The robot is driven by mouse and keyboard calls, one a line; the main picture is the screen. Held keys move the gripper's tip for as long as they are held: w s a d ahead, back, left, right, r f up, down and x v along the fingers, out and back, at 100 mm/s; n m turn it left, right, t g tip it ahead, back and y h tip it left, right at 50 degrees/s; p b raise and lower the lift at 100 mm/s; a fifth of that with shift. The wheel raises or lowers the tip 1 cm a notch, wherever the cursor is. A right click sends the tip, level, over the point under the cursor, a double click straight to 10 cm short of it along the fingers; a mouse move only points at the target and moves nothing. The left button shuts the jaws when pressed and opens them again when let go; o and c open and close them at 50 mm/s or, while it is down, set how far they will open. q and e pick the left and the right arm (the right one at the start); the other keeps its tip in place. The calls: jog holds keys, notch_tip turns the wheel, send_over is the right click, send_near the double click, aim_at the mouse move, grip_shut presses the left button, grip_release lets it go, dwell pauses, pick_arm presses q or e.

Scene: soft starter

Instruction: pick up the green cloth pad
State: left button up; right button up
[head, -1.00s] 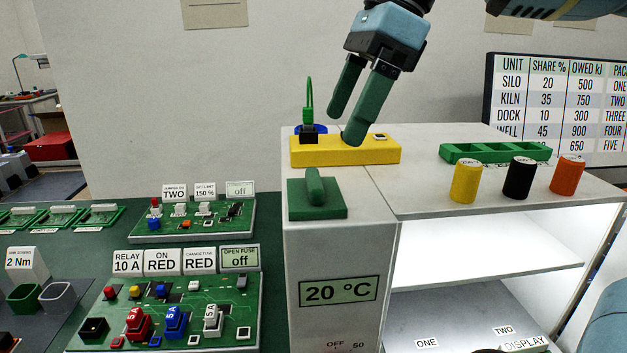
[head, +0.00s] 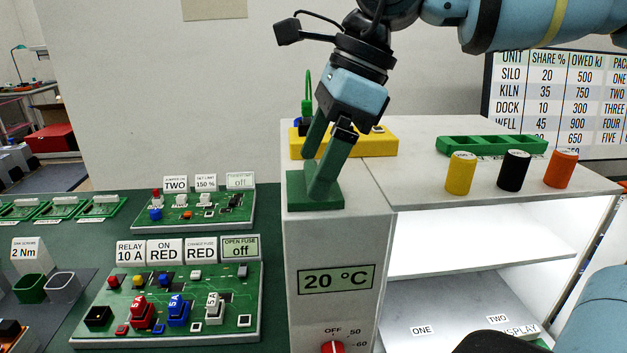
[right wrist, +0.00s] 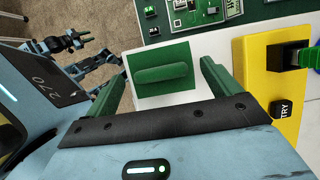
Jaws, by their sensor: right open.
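The green cloth pad (head: 298,197) lies flat on top of the white cabinet, near its front edge. A rounded green ridge on it shows in the right wrist view, where the whole pad (right wrist: 160,78) lies between my fingers. My right gripper (head: 315,175) has green fingers and is open, with nothing in it. It points down over the pad, one finger on either side of the ridge in the right wrist view (right wrist: 164,70). In the head view the fingers hide the ridge and part of the pad. I cannot tell whether the fingertips touch it.
A yellow block (head: 375,142) with a green-cabled plug stands just behind the pad. A green tray (head: 490,146) and yellow (head: 460,173), black (head: 514,170) and orange (head: 561,168) cylinders stand to the right. Circuit boards (head: 170,300) lie on the green bench to the left.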

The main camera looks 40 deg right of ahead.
jog(key=shift+a+f, duration=0.1)
jog(key=shift+f, duration=0.2)
jog(key=shift+c, duration=0.4)
jog(key=c, duration=1)
jog(key=shift+r, duration=0.1)
notch_tip(320, 180, up, 10)
jog(key=shift+f, duration=0.1)
